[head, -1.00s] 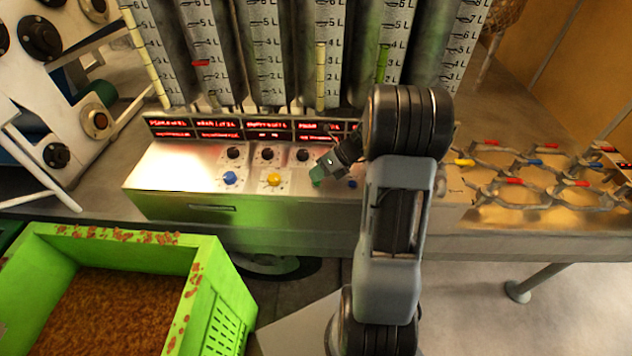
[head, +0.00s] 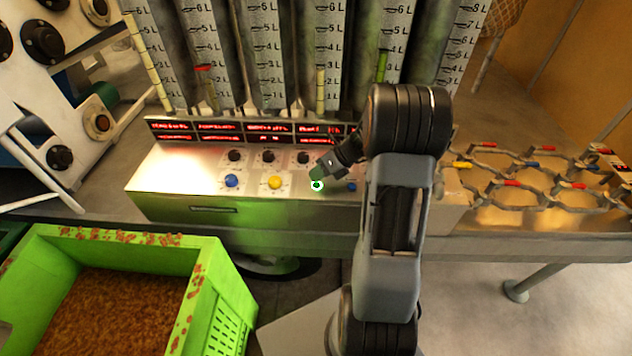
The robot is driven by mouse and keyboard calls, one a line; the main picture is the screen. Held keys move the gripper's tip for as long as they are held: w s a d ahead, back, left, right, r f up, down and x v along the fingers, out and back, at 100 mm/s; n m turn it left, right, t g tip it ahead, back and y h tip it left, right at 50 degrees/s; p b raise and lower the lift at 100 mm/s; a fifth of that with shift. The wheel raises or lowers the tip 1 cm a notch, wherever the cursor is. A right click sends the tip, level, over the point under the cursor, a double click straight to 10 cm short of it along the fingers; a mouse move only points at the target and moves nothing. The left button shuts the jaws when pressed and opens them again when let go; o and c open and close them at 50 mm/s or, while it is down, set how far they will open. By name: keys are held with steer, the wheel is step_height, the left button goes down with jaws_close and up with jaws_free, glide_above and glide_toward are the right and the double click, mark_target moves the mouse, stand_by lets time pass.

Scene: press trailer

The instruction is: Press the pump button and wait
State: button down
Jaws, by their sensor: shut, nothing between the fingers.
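The control panel (head: 160,170) has a row of coloured buttons: blue (head: 231,181), yellow (head: 275,182), green (head: 317,185) and another blue (head: 351,187) beside my arm. The green button shows a bright white ring with a dark green centre. My gripper (head: 322,173) is shut and empty, pointing down at the green button. Its tips are at the button's upper edge in the picture; I cannot tell whether they touch it. Above stand several grey tubes with litre scales; the fourth has a yellow level column (head: 320,90), the fifth a green one (head: 381,67).
Red lit displays (head: 220,130) and black knobs (head: 268,156) sit above the buttons. A green crate (head: 222,290) of brown grains stands at the lower left. A rack with hexagonal openings (head: 540,178) is at the right. My arm hides the panel's right part.

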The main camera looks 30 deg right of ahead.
steer(key=shift+r, duration=0.1)
stand_by(0.3)
step_height(320, 180, up, 5)
steer(key=p, duration=0.5)
stand_by(0.5)
step_height(320, 180, up, 10)
steer(key=p, duration=1)
glide_above(317, 183)
steer(key=shift+b, duration=0.35)
